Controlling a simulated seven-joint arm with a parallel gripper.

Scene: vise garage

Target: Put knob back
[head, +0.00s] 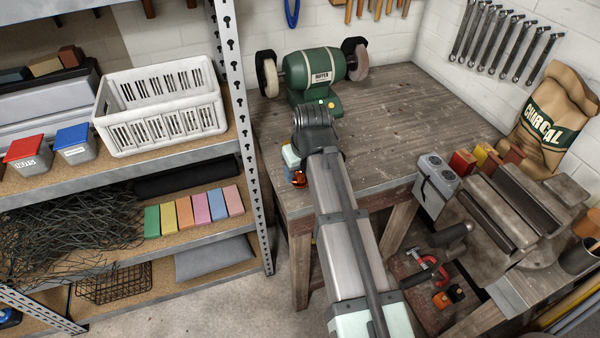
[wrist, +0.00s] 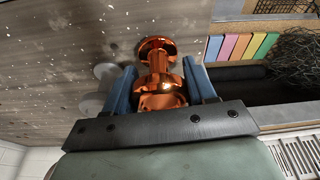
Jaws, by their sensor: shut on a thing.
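The knob (wrist: 162,72) is shiny copper-orange, with a round flared head and a wider lower body. In the wrist view it sits between the two blue fingers of my gripper (wrist: 164,84), which is shut on it. In the head view the knob (head: 299,180) shows as a small orange bit below my gripper (head: 293,168), at the left edge of the wooden workbench (head: 400,122). My arm hides part of the bench there. I cannot tell whether the knob touches anything else.
A green buffer (head: 314,75) stands at the back of the bench. Left is a metal shelf with a white crate (head: 160,106), red and blue bins, and coloured blocks (head: 194,212). Right are a vise (head: 505,215) and a charcoal bag (head: 547,115). The bench's middle is clear.

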